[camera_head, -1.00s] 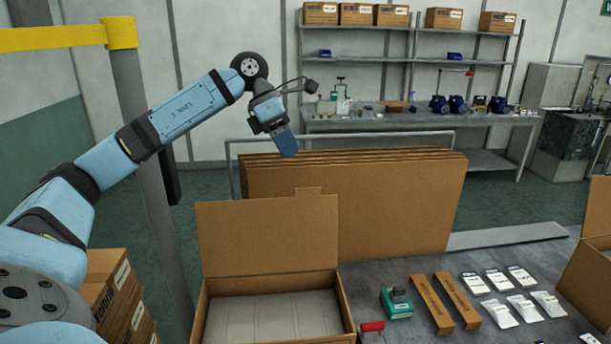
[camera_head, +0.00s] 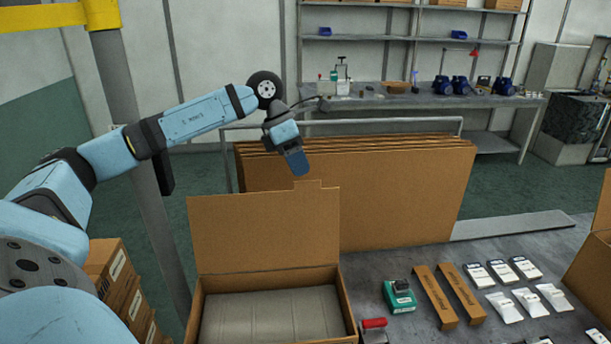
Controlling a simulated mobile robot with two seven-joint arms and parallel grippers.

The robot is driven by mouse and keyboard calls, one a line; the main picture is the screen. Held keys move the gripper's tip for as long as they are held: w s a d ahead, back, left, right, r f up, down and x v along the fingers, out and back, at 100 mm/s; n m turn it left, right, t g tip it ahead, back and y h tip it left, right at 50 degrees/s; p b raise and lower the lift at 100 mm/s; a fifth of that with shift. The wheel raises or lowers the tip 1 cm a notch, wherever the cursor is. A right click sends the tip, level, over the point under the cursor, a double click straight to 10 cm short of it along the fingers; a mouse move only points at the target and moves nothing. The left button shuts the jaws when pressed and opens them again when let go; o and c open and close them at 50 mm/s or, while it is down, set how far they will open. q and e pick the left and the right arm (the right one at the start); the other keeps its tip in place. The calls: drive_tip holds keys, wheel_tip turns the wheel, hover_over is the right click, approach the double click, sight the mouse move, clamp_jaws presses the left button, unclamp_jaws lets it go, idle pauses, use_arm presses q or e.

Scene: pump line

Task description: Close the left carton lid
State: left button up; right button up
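The left carton (camera_head: 345,301) is an open brown box at the bottom centre. Its lid (camera_head: 262,232) stands upright at the back edge, with a small tab on top at the right. Grey material fills the bottom of the carton. My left gripper (camera_head: 299,165) hangs pointing down just above the tab in the picture. A gap to the lid cannot be judged exactly. Its fingers overlap edge-on, so I cannot tell whether they are open. My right gripper is out of view.
Flat cardboard sheets (camera_head: 400,195) stand in a rack behind the carton. A green device (camera_head: 399,297), a red-handled tool (camera_head: 374,323), two long brown boxes (camera_head: 434,297) and several white packets (camera_head: 529,301) lie to the right. Another carton (camera_head: 596,255) is at the right edge. A post (camera_head: 135,150) stands left.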

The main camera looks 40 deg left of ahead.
use_arm(q)
drive_tip(key=shift+x, duration=1.9)
clamp_jaws()
